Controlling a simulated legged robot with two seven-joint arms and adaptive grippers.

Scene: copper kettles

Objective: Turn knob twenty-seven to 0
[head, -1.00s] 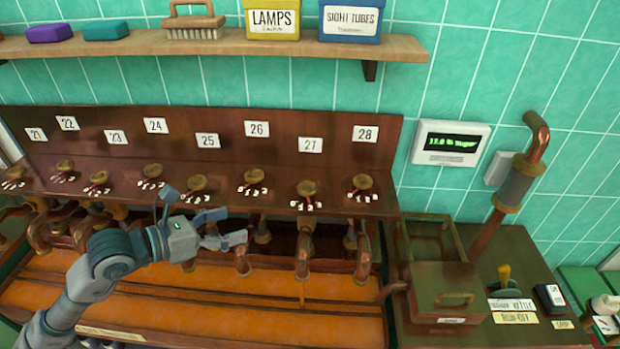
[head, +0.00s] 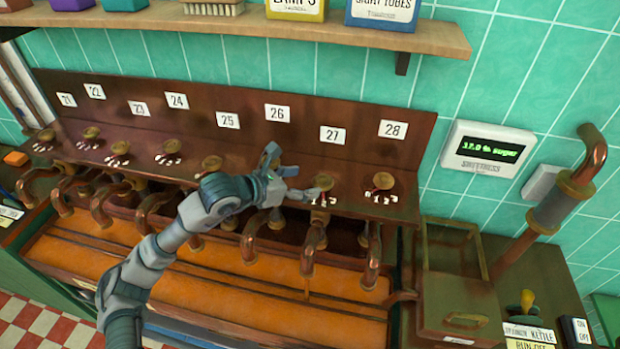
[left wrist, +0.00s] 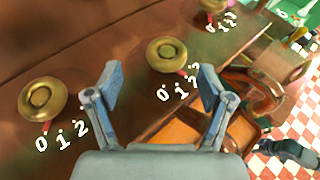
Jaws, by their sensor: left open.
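Knob twenty-seven is a round brass knob (head: 323,182) on the brown sloping panel, below the white 27 plate (head: 332,135). In the left wrist view, the brass knob (left wrist: 166,54) just beyond and between my fingertips appears to be the same one. Its red pointer is on the side of 1 and 2, away from 0; the exact mark is hard to tell. My left gripper (head: 293,177) is open, beside the knob on its left; its fingers also show in the left wrist view (left wrist: 154,88). They do not appear to touch the knob.
Knob 28 (head: 383,181) stands to the right. Another knob with 0, 1, 2 marks (left wrist: 40,98) lies left of my fingers in the wrist view. Copper pipes (head: 310,250) run below the panel. A display (head: 487,147) hangs on the wall, and a shelf (head: 300,27) runs above.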

